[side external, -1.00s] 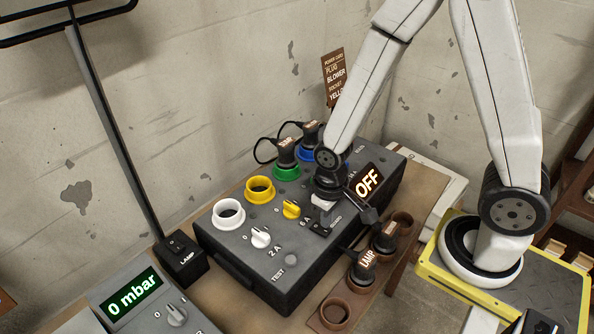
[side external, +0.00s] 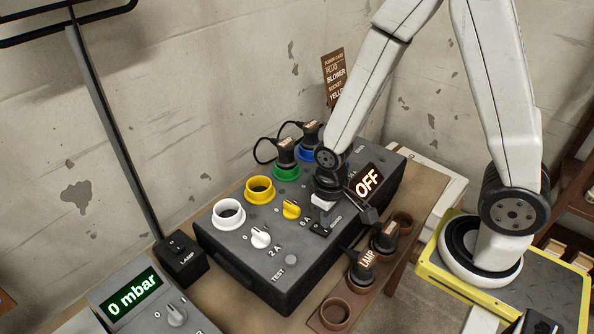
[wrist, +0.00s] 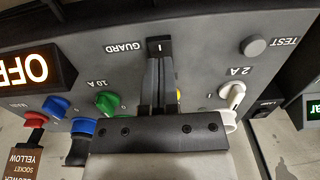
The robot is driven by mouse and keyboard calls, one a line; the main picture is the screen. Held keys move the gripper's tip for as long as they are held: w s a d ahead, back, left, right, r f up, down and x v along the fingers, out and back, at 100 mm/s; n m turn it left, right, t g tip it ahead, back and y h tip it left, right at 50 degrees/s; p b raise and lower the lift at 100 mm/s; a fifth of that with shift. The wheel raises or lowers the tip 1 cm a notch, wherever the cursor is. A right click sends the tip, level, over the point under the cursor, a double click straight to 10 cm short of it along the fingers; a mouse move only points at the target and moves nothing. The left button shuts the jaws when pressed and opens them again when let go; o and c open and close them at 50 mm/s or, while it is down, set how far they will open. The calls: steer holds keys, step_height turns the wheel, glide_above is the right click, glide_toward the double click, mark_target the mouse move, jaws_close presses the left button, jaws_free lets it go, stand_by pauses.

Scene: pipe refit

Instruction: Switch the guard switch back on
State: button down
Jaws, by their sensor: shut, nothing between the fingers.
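The guard switch (side external: 320,229) is a small black switch on the front right of the grey box top, beside the GUARD label. In the wrist view the switch (wrist: 160,46) shows a white "I" mark at its far end. My gripper (wrist: 160,68) is shut and empty, its fingertips right at the near part of the switch. I cannot tell whether they touch it. In the side external view my gripper (side external: 323,205) is just above and behind the switch. A lit display (side external: 367,182) on the box reads OFF.
The box carries white, yellow, green and blue sockets, with plugs in the green (side external: 287,168) and blue ones. White (side external: 260,238) and yellow (side external: 291,209) knobs stand nearby. A holder (side external: 335,312) with a LAMP plug (side external: 366,262) lies in front. A meter (side external: 132,298) reads 0 mbar.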

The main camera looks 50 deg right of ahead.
mark_target(326, 230)
steer(key=shift+f, duration=1.2)
stand_by(1.5)
steer(key=shift+r, duration=3.55)
steer(key=shift+w+d+r+t, duration=0.1)
steer(key=shift+d+r+t, duration=0.55)
steer(key=shift+d+r, duration=0.4)
steer(key=shift+d+r+t, duration=0.65)
steer(key=shift+d+r, duration=0.05)
steer(key=shift+r, duration=0.5)
steer(key=c, duration=1.3)
jaws_free()
